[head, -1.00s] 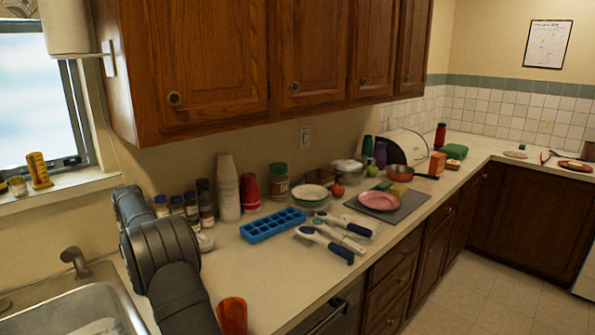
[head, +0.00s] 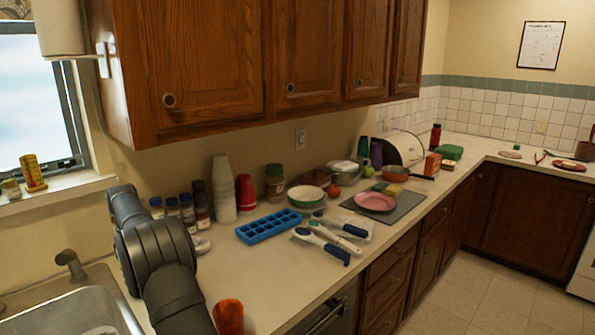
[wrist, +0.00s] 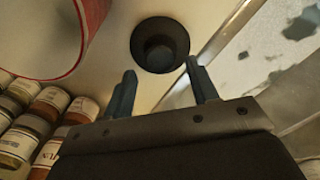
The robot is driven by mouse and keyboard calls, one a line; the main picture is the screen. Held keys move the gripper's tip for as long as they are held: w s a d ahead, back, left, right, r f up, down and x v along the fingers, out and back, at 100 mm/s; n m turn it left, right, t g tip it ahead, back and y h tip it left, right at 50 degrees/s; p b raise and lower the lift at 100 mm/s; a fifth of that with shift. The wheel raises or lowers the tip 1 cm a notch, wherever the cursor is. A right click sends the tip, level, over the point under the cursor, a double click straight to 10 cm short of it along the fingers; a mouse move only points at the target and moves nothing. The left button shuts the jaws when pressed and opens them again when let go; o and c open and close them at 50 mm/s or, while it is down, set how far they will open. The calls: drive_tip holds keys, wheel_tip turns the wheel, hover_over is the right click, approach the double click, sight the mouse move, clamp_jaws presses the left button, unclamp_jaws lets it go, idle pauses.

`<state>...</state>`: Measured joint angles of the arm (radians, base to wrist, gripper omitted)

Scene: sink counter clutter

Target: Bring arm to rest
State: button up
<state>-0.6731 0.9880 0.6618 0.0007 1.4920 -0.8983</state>
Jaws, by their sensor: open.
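My gripper (wrist: 161,88) is open in the wrist view, its two dark fingers apart with nothing between them. A dark round thing (wrist: 160,45) lies just beyond the fingertips, apart from them as far as I can tell. In the head view my dark arm rises at the lower left between the sink and the counter; its gripper end is not visible there.
A steel sink (head: 70,315) is at the lower left. A red-orange cup (head: 228,317) stands right of my arm. Jars (head: 188,207), stacked cups (head: 223,190), a blue ice tray (head: 270,226) and utensils (head: 325,242) crowd the counter. Cabinets (head: 205,60) overhang it.

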wheel_tip(320, 180, down, 3)
drive_tip(key=shift+r, duration=0.1)
wheel_tip(320, 180, up, 11)
wheel_tip(320, 180, down, 11)
drive_tip(key=shift+f, duration=0.1)
wheel_tip(320, 180, up, 10)
drive_tip(key=f, duration=0.1)
drive_tip(key=s+a+f, duration=0.3)
drive_tip(key=s+f, duration=0.5)
drive_tip(key=s, duration=0.1)
drive_tip(key=s+a+f, duration=0.3)
drive_tip(key=s+f, duration=0.5)
drive_tip(key=s, duration=0.1)
drive_tip(key=s+a+f, duration=0.5)
drive_tip(key=a+f, duration=0.3)
drive_tip(key=a, duration=0.2)
drive_tip(key=shift+f, duration=0.35)
drive_tip(key=shift+r, duration=0.1)
